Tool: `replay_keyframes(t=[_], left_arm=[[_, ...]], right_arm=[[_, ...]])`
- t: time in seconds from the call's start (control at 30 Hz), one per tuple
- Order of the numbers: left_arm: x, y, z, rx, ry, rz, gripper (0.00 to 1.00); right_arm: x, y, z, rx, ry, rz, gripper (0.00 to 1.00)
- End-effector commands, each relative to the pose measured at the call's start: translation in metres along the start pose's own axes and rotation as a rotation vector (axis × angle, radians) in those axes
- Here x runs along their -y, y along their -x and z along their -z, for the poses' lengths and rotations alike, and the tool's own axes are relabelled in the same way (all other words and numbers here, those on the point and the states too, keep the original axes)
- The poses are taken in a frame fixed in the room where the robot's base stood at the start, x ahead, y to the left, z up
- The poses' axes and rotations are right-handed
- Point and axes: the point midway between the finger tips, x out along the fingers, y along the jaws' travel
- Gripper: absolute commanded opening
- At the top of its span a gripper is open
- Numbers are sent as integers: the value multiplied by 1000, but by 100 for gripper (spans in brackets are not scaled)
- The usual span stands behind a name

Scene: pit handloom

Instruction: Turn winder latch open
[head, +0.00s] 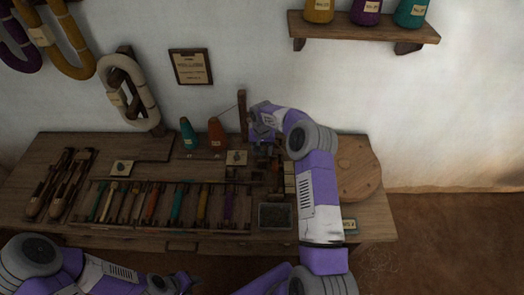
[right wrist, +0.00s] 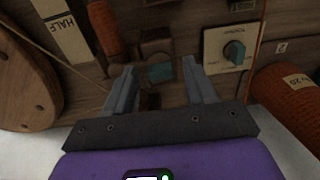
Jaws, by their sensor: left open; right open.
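My right gripper (head: 262,124) is over the winder at the back right of the bench. In the right wrist view its two fingers (right wrist: 160,70) are apart. A small teal piece (right wrist: 160,72) on a dark wooden mount shows between the fingertips, with no visible grip on it. I cannot tell which teal part is the latch. My left gripper (head: 170,284) is low at the front edge of the head view, empty and away from the winder.
An orange cone (head: 217,132) and a teal cone (head: 188,133) stand left of the winder. A round wooden disc (head: 358,168) is to its right. A rack of bobbins (head: 150,204) and a dark tray (head: 275,215) fill the bench front. A shelf (head: 365,28) hangs above.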

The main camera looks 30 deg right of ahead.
Motion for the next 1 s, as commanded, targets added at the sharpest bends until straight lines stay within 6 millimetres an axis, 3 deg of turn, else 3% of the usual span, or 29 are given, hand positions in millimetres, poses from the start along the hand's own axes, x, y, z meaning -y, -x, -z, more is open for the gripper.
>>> replay_keyframes(t=[0.27,0.6,1.0], left_arm=[[0,0,0,0,0,0,43],[0,0,0,0,0,0,43],[0,0,0,0,0,0,43]], right_arm=[[0,-1,0,-1,0,0,52],[0,-1,0,-1,0,0,0],[0,-1,0,-2,78,-1,0]])
